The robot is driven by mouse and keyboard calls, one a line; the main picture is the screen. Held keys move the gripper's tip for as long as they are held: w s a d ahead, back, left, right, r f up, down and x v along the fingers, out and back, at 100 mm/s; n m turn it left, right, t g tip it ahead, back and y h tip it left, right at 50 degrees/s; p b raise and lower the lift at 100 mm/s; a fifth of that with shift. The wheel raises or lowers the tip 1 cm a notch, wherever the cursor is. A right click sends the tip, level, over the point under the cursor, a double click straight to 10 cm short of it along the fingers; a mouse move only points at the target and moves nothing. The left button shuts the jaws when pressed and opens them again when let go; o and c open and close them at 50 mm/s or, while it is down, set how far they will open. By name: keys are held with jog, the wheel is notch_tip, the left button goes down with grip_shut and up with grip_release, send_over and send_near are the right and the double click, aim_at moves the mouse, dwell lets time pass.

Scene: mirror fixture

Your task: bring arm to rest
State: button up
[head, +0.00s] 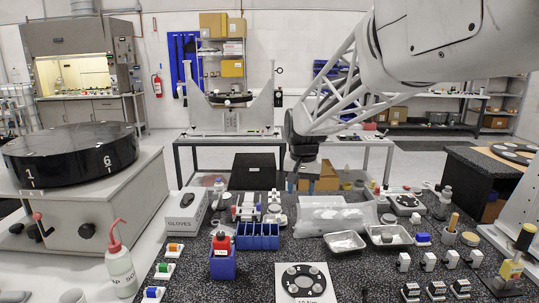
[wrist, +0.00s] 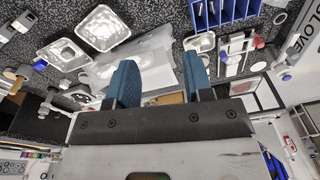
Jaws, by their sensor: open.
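My gripper (wrist: 161,82) shows in the wrist view with its two blue fingers apart and nothing between them. In the head view my arm reaches in from the upper right, and the gripper (head: 304,181) hangs over the back part of the speckled dark bench (head: 235,286). It is behind a clear plastic bag (head: 335,217), which also lies beyond the fingers in the wrist view (wrist: 150,57). The fingertips are small in the head view, and I cannot tell their exact height above the bench.
A glove box (head: 186,212) and a red-capped wash bottle (head: 119,262) are at left. Small bottles and blocks crowd the bench's right side. A mirror fixture (head: 230,99) stands behind.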

jog(key=s+d+f, duration=0.1)
jog(key=s+d, duration=0.2)
jog(key=s, duration=0.9)
jog(key=s+d+f+n+t, duration=0.1)
jog(key=s+d+f, duration=0.1)
jog(key=s, duration=1.1)
jog(key=s+d+f, duration=0.1)
jog(key=s+d, duration=0.3)
jog(key=s, duration=0.8)
jog(key=shift+s+d+f+n+t, duration=0.15)
jog(key=shift+d+f+n+t, duration=0.15)
jog(key=shift+d+f, duration=0.1)
